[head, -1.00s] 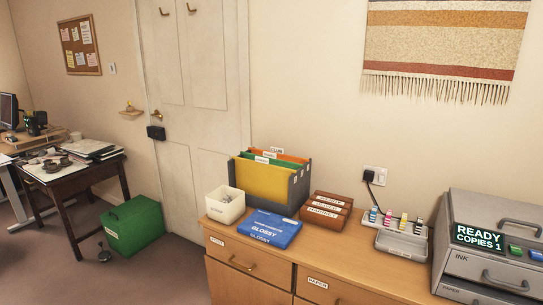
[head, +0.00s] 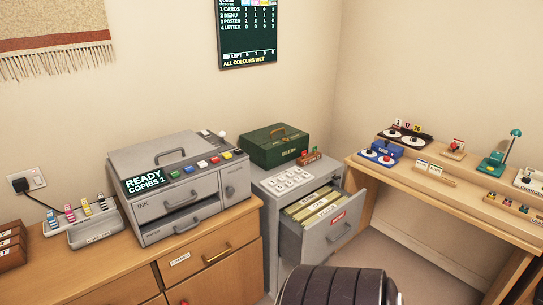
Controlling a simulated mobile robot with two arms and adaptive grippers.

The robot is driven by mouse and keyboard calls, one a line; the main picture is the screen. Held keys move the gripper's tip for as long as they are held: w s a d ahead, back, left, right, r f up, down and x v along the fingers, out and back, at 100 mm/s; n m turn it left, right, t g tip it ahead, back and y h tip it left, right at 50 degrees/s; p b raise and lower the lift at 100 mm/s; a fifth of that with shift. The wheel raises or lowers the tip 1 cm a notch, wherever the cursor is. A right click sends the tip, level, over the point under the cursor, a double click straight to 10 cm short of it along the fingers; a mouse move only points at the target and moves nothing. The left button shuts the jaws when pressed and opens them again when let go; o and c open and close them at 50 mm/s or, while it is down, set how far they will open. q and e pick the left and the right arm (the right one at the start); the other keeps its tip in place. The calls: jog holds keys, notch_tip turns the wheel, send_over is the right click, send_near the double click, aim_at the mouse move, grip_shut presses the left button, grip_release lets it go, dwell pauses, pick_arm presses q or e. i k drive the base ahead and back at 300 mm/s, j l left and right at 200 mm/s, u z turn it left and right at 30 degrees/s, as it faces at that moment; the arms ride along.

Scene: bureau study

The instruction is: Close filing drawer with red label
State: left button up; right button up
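The filing drawer with the red label (head: 345,239) is pulled open from the grey filing cabinet (head: 267,222), right of the copier. Its front carries a red label (head: 338,217) and a handle below it. Inside stand several yellowish hanging files (head: 313,207) with white tabs. The lower part of the cabinet is partly hidden. Neither of my grippers is in view.
A dark ribbed rounded form (head: 333,286), perhaps a chair back, stands in front of the cabinet. A green box (head: 274,147) sits on the cabinet. A grey copier (head: 160,201) stands left; a wooden desk (head: 440,195) stands right.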

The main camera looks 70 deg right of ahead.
aim_at(311, 227)
jog(key=z, duration=2.8)
